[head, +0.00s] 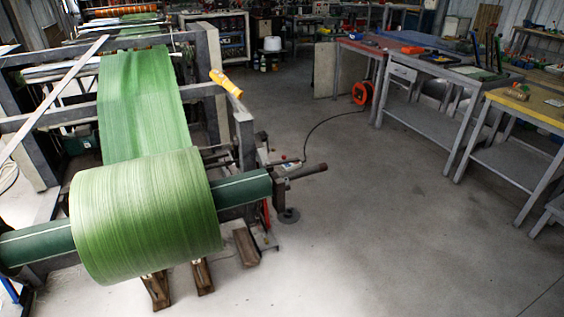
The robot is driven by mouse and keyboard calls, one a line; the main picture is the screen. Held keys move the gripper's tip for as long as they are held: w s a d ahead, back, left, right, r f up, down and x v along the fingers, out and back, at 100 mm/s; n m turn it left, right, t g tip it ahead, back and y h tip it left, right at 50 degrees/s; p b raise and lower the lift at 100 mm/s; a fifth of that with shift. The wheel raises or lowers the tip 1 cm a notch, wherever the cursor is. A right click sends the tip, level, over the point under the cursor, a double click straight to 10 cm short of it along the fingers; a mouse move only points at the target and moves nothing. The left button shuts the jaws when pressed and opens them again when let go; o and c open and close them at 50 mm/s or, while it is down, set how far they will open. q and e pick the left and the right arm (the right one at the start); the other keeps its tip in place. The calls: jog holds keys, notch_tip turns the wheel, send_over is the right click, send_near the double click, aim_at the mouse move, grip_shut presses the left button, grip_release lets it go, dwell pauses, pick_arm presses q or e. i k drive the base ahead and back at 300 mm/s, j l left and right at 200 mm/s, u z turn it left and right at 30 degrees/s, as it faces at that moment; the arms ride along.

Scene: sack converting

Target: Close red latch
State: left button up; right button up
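No part that I can clearly make out as a red latch shows in the head view. A small red part (266,212) sits low on the machine frame, just below the right end of the roller shaft (243,192); it is too small to tell what it is, or whether it is open or shut. A large green roll (145,215) of woven sheet sits on the shaft in front of the machine. Neither of my grippers is in view.
The grey machine frame (245,140) fills the left, with a yellow handheld box (226,84) on it. Wooden blocks (246,247) lie below the roll. Workbenches (420,70) and an orange cable reel (362,93) stand at the right.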

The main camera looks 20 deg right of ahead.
aim_at(284, 161)
jog(key=i+l+u, duration=0.1)
jog(key=l, duration=0.25)
jog(key=i+l+u, duration=0.1)
jog(key=i+l, duration=0.35)
jog(key=l, duration=0.3)
jog(key=i+j+u, duration=0.05)
